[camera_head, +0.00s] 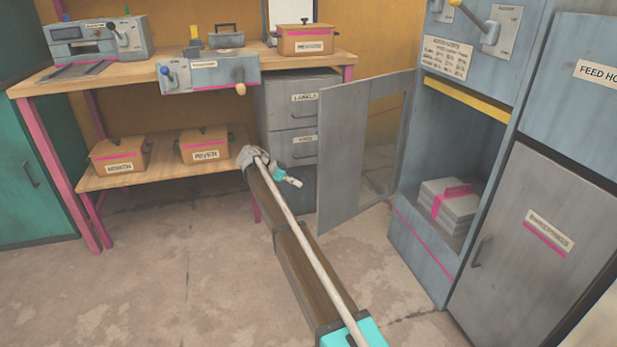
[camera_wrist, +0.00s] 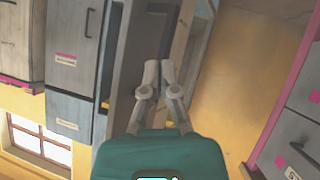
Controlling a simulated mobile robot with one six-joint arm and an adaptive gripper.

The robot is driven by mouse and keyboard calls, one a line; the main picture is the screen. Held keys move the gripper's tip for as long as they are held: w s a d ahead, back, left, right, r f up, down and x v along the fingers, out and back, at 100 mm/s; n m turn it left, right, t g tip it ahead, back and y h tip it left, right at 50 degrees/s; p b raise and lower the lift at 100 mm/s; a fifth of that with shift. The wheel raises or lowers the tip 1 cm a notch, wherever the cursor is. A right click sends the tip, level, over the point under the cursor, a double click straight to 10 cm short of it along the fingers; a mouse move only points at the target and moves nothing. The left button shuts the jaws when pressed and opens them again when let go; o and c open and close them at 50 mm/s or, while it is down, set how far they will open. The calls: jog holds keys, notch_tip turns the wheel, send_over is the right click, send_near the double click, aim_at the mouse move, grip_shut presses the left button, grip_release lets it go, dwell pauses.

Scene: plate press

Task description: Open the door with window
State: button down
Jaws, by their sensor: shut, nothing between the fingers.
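The door with window (camera_head: 340,140) is a grey panel with a tall see-through opening. In the head view it stands swung out to the left of the press cabinet (camera_head: 417,225), whose bay is open to view. My gripper (camera_head: 293,182) is left of the door's free edge and looks apart from it, though the depth gap is hard to judge. In the wrist view my gripper (camera_wrist: 158,72) has its fingertips together with nothing between them. No handle on this door shows clearly.
A stack of plates (camera_head: 449,205) with a pink strap sits in the bay. A grey drawer cabinet (camera_head: 290,85) stands behind the door. A wooden workbench (camera_head: 130,80) with boxes is at the left. The floor (camera_head: 170,270) in front is clear.

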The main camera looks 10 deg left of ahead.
aim_at(319, 198)
jog(key=s+d+n+y+p, duration=0.1)
jog(key=s+d, duration=0.1)
jog(key=d, duration=0.1)
jog(key=s+d+n+y+p, duration=0.1)
jog(key=s+d+n, duration=0.1)
jog(key=d, duration=0.1)
jog(key=s+d+n+y+p, duration=0.1)
jog(key=s+d+n, duration=0.1)
jog(key=d, duration=0.1)
jog(key=shift+s+d+f+g, duration=0.15)
jog(key=shift+s+f+g, duration=0.05)
jog(key=shift+s+g, duration=0.2)
jog(key=s+d+n+g+y+p, duration=0.1)
jog(key=s+d+y+p, duration=0.1)
jog(key=s+d, duration=0.5)
jog(key=s+d+n+g+y+p, duration=0.1)
jog(key=s+d+n+p, duration=0.15)
jog(key=d, duration=0.85)
jog(key=s+d+r+n+y+p, duration=0.1)
jog(key=s+d+r+y+p, duration=0.1)
jog(key=s+d, duration=0.5)
jog(key=s+d+r+n+y+p, duration=0.2)
jog(key=s+d, duration=0.5)
jog(key=s, duration=0.6)
jog(key=shift+s+d+y+p, duration=0.2)
jog(key=shift+y+p, duration=0.1)
jog(key=shift+y, duration=0.5)
jog(key=shift+w+r+n, duration=0.1)
jog(key=shift+n, duration=0.15)
